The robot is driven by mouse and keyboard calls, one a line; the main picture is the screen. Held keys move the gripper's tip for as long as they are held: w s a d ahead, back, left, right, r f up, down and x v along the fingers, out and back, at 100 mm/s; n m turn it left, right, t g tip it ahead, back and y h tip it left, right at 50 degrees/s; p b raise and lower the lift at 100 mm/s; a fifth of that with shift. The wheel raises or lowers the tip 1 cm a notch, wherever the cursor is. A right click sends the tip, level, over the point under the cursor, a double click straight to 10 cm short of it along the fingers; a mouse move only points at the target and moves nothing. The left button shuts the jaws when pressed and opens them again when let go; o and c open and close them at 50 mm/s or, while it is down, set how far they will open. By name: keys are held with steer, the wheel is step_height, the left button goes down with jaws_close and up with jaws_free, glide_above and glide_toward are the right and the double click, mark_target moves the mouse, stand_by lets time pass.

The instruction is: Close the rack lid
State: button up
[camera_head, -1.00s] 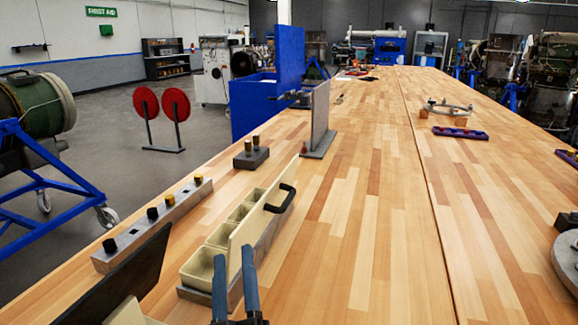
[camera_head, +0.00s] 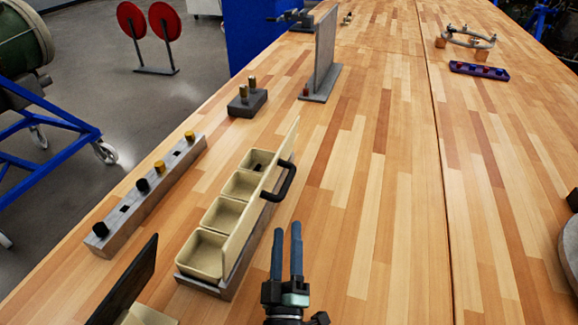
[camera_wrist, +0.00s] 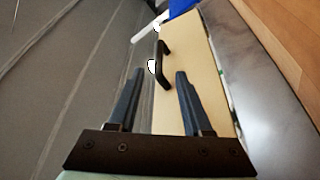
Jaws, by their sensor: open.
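The rack (camera_head: 210,285) is a long grey base with a row of cream bins on the wooden workbench. Its cream lid (camera_head: 246,218) stands raised, nearly upright, along the right side of the bins, which are uncovered. A black bar handle (camera_head: 280,182) sticks out from the lid's right face. My gripper (camera_head: 287,232) is right of the lid's near end, short of the handle, with its blue fingers empty. In the wrist view the fingers (camera_wrist: 156,75) are apart, and the lid (camera_wrist: 194,65) and handle (camera_wrist: 163,62) lie ahead of them, untouched.
Left of the rack is a grey bar (camera_head: 150,192) with black and yellow knobs. A dark upright panel (camera_head: 125,285) stands at the near left. A grey upright plate (camera_head: 324,55) and a small block with pegs (camera_head: 247,102) stand beyond.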

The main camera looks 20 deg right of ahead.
mark_target(288, 179)
steer(key=b+x, duration=0.4)
steer(key=x, duration=0.8)
steer(key=shift+w+r, duration=0.15)
steer(key=shift+r, duration=0.1)
jaws_close()
stand_by(1.1)
